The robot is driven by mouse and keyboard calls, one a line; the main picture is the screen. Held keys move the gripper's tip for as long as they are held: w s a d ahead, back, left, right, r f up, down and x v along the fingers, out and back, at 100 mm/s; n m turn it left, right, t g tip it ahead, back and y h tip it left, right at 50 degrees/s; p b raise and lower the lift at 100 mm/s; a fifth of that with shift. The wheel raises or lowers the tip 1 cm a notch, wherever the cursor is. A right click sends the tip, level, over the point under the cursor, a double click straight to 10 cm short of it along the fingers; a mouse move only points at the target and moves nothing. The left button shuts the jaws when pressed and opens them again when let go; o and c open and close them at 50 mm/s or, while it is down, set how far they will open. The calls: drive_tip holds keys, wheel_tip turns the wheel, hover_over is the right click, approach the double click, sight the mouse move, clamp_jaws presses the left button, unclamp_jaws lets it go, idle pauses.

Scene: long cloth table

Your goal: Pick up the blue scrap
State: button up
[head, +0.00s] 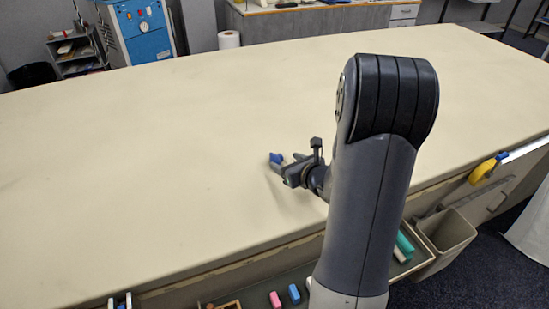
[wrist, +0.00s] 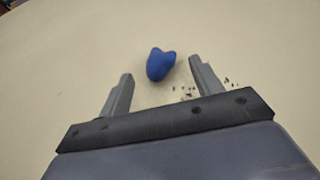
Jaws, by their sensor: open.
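The blue scrap (wrist: 160,65) is a small, smooth lump with a notch in its upper edge. It lies on the cream cloth table (head: 150,170). In the wrist view it sits just beyond and between the fingertips of my gripper (wrist: 160,68), with a gap to each finger. My gripper is open and nothing is held. In the head view the blue scrap (head: 276,157) shows at the fingers of my gripper (head: 286,161), low over the table; part of my gripper is hidden behind my arm.
Small dark crumbs (wrist: 184,94) lie near the right finger in the wrist view. The tabletop around is clear. Along the near edge sit a pink block (head: 275,299), a blue block (head: 294,293) and a grey bin (head: 446,232). A paper roll (head: 229,40) stands beyond the far edge.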

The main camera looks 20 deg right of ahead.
sight(279, 158)
drive_tip(key=shift+p+x, duration=0.65)
drive_tip(key=shift+x, duration=2.9)
drive_tip(key=shift+f, duration=0.1)
drive_tip(key=c, duration=1.1)
